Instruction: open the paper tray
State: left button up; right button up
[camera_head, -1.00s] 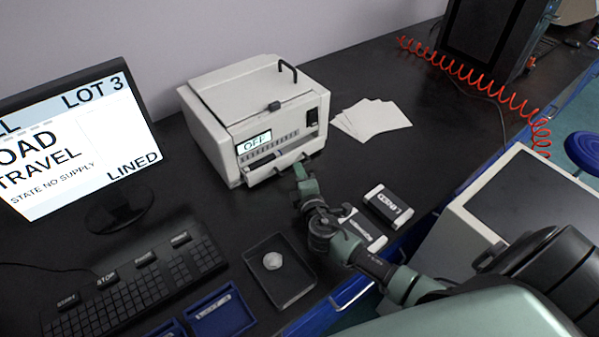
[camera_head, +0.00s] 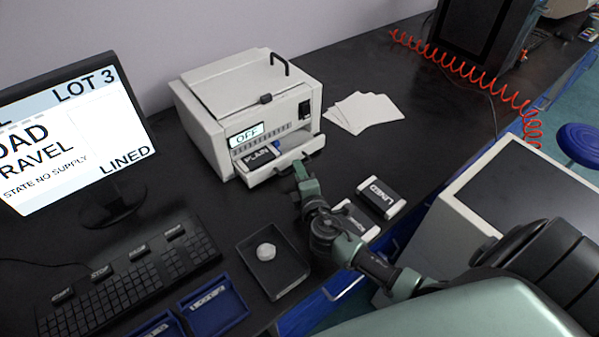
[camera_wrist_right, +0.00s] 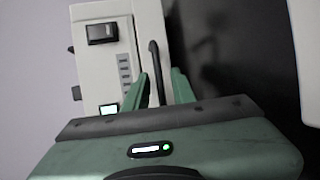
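The paper tray (camera_head: 284,167) is a pale drawer at the front of the white machine (camera_head: 250,100). It is pulled part way out, and a dark pack marked PLAIN (camera_head: 258,158) shows inside. Its dark handle (camera_head: 314,154) is on the tray front. My right gripper (camera_head: 301,176) is at this front, beside the handle. In the right wrist view, the dark handle bar (camera_wrist_right: 155,68) shows between the two green fingers (camera_wrist_right: 160,88), which stand apart with a gap beside the bar. Whether a finger touches the bar is unclear. My left gripper is out of view.
Packs marked LINED (camera_head: 382,198) and another, partly hidden (camera_head: 357,222), lie by my right arm. A black tray (camera_head: 272,278) holds a pale lump (camera_head: 266,251). Paper sheets (camera_head: 364,112) lie right of the machine. A keyboard (camera_head: 125,270) and monitor (camera_head: 75,140) stand left.

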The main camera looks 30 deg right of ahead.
jog(key=shift+s+a+r, duration=0.1)
jog(key=shift+s, duration=0.4)
jog(key=b+v, duration=0.1)
jog(key=v, duration=0.6)
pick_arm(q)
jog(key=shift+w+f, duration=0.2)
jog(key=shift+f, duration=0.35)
pick_arm(e)
jog(key=shift+a+r, duration=0.1)
